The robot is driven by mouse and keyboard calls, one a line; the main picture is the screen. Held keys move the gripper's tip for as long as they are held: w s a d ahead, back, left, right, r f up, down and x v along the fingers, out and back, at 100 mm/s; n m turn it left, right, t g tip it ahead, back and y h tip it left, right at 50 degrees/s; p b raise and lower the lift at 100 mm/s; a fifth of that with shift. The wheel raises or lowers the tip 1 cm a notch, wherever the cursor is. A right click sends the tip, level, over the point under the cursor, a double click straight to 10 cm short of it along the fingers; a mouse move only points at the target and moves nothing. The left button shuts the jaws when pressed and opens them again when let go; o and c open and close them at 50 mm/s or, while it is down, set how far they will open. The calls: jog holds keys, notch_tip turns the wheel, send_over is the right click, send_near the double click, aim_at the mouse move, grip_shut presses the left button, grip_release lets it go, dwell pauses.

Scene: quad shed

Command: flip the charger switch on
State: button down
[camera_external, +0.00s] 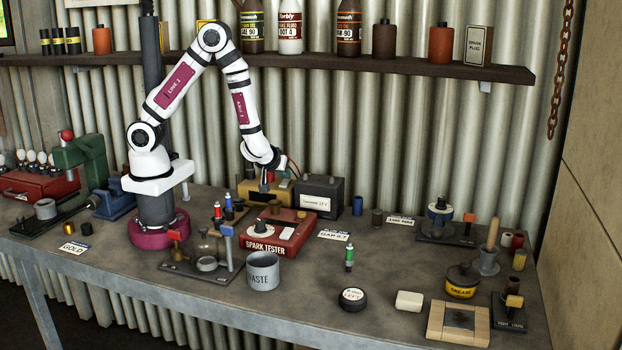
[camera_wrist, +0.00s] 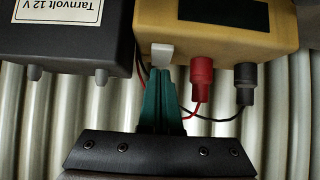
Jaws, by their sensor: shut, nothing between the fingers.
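The charger is a yellow box with a dark panel (camera_wrist: 215,22), at the top right of the wrist view. It also shows in the external view (camera_external: 284,191), beside the black battery. A small white switch lever (camera_wrist: 162,54) sticks out near the charger's left corner in the wrist view. My gripper (camera_wrist: 164,72) is shut and empty, its teal fingertips right at the lever; I cannot tell whether they touch it.
A black battery (camera_wrist: 65,35) labelled Tarnvolt 12 V stands close beside the charger. Red (camera_wrist: 200,78) and black (camera_wrist: 245,82) plugs with wires sit near my fingers. The red spark tester (camera_external: 272,232) stands in front of the charger.

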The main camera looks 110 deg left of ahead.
jog(key=shift+f, duration=0.15)
jog(key=shift+a+f+h, duration=0.15)
jog(key=shift+f+h, duration=0.1)
jog(key=shift+h, duration=0.15)
jog(key=shift+a, duration=0.1)
jog(key=shift+a+r, duration=0.2)
jog(key=shift+a, duration=0.5)
